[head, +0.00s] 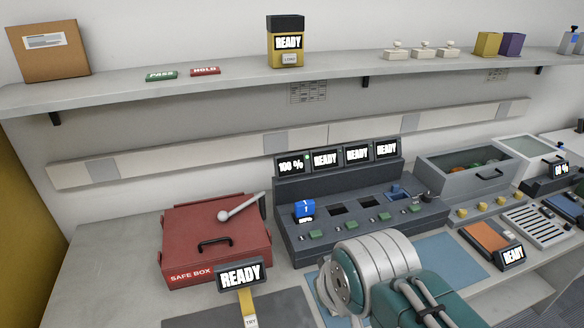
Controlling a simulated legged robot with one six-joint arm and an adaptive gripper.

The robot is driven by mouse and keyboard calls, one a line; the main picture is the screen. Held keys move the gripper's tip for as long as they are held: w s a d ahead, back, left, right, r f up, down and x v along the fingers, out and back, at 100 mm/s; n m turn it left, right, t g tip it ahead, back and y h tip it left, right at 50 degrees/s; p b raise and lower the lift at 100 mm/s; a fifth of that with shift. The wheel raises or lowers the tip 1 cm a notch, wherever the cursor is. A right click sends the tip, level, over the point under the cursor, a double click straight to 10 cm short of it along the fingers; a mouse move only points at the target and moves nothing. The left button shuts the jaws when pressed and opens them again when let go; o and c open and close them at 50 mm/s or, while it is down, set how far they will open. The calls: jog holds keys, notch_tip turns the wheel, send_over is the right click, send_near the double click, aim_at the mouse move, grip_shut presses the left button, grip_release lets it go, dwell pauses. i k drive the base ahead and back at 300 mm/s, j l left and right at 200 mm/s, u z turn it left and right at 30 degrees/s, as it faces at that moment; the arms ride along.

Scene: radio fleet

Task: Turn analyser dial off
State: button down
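A dark grey console (290,190) stands on the bench at the middle, with several small screens along its back. The leftmost screen reads 100 % and the others read READY. A small dark knob (427,197) sits at the console's right end; I cannot tell whether it is the analyser dial or which way it points. A blue battery-like block (304,208) sits in the leftmost slot. My arm rises from the bottom, in front of the console's lower edge. My gripper's fingers do not show.
A red safe box (214,240) with a grey lever stands left of the console. A READY display (241,276) stands in front of it. At right are a grey lidded bin (460,190), an orange pad (486,236) and yellow knobs. A shelf (220,88) runs above.

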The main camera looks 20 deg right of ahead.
aim_at(427, 197)
jog(key=k+l+z, duration=0.15)
jog(key=z, duration=0.2)
jog(key=k+l+z, duration=0.1)
jog(key=l+z, duration=0.4)
jog(key=z, duration=0.15)
jog(key=k+l, duration=0.05)
